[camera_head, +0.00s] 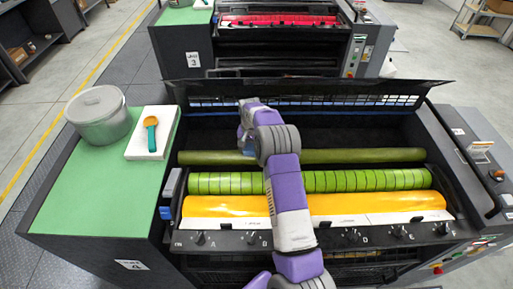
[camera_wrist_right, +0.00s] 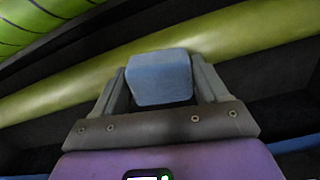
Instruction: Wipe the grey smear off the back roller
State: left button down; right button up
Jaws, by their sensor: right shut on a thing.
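The back roller (camera_head: 350,156) is a plain olive-green cylinder across the open ink unit, behind the striped green roller (camera_head: 380,180). My right gripper (camera_head: 246,143) is over the back roller's left half, its tip partly hidden behind my own wrist. In the wrist view it is shut on a pale blue block (camera_wrist_right: 160,78), which is held between both fingers. The back roller also shows there (camera_wrist_right: 250,35), running behind the block. I cannot tell whether the block touches it. I see no grey smear on the visible parts; the arm and block hide some of the roller. My left gripper is not in view.
A yellow ink roller (camera_head: 220,206) and a row of lettered knobs lie at the front. A green side top (camera_head: 70,205) holds a grey lidded pot (camera_head: 99,118) and a white pad (camera_head: 140,150) with an orange-headed spatula (camera_head: 151,133). A raised dark cover (camera_head: 370,92) stands behind.

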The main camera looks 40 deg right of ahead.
jog(key=shift+w+a+f, duration=0.25)
jog(key=shift+a+f, duration=0.05)
jog(key=shift+a, duration=0.3)
jog(key=shift+w+r+p, duration=0.15)
jog(key=shift+r+p, duration=0.3)
jog(key=shift+r, duration=0.15)
jog(key=shift+d+r+p, duration=0.15)
jog(key=shift+r+p, duration=1.35)
jog(key=shift+r, duration=1.05)
jog(key=shift+r+p, duration=1.1)
jog(key=shift+r, duration=0.45)
jog(key=shift+f, duration=0.1)
